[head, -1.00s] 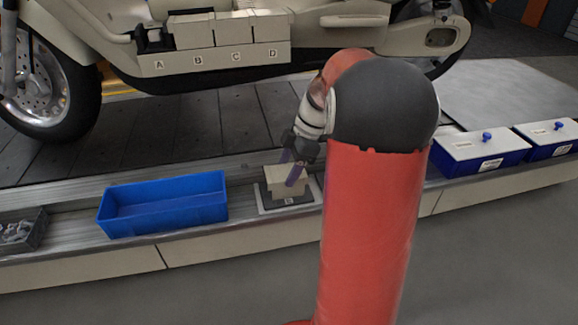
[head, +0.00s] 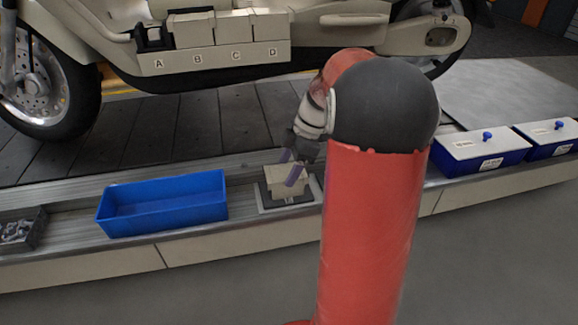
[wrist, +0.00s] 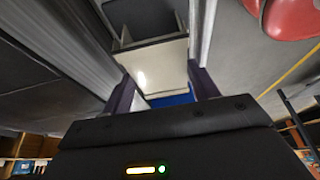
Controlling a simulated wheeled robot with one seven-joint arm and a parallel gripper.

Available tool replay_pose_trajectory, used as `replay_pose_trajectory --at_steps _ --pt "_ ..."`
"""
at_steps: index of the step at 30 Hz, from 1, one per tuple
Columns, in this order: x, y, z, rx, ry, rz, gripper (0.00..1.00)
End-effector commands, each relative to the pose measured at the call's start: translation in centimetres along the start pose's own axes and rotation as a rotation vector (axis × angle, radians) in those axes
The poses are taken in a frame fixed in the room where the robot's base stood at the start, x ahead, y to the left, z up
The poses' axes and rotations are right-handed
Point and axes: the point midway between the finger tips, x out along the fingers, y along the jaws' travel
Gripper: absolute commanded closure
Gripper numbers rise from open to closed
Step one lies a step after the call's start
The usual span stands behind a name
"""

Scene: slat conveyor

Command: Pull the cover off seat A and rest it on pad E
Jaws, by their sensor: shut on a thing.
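The cover (head: 286,175) is a beige block-like piece on pad E (head: 268,208), a dark pad with a pale border on the ledge. My gripper (head: 291,168) is shut on the cover, its purple fingers on either side of it. The wrist view shows the pale cover (wrist: 158,68) between the two fingers (wrist: 163,92). Whether the cover's full weight rests on the pad is hard to tell. Seat A (head: 153,40) on the motorcycle is uncovered and shows a dark inside; seats B, C and D have beige covers.
A blue open bin (head: 165,220) stands left of the pad on the ledge. A grey tray of small parts (head: 22,230) is at the far left. Two white-lidded blue boxes (head: 484,160) stand at the right. The motorcycle (head: 215,62) stands on the slat conveyor behind.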

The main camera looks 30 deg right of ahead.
Motion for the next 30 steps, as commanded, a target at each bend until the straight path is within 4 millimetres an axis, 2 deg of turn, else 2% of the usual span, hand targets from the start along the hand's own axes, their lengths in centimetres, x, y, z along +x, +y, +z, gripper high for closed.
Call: replay_pose_trajectory --at_steps 14,15,20,21,30 --pt "0.17 0.01 0.07 0.0 0.0 0.0 0.68" --pt "0.17 0.0 0.07 0.0 0.0 0.0 0.39" --pt "0.18 0.0 0.07 0.0 0.0 0.0 0.18" --pt "0.18 0.0 0.07 0.0 0.0 0.0 0.15" --pt "-0.15 0.02 0.07 0.0 0.0 0.001 0.15"
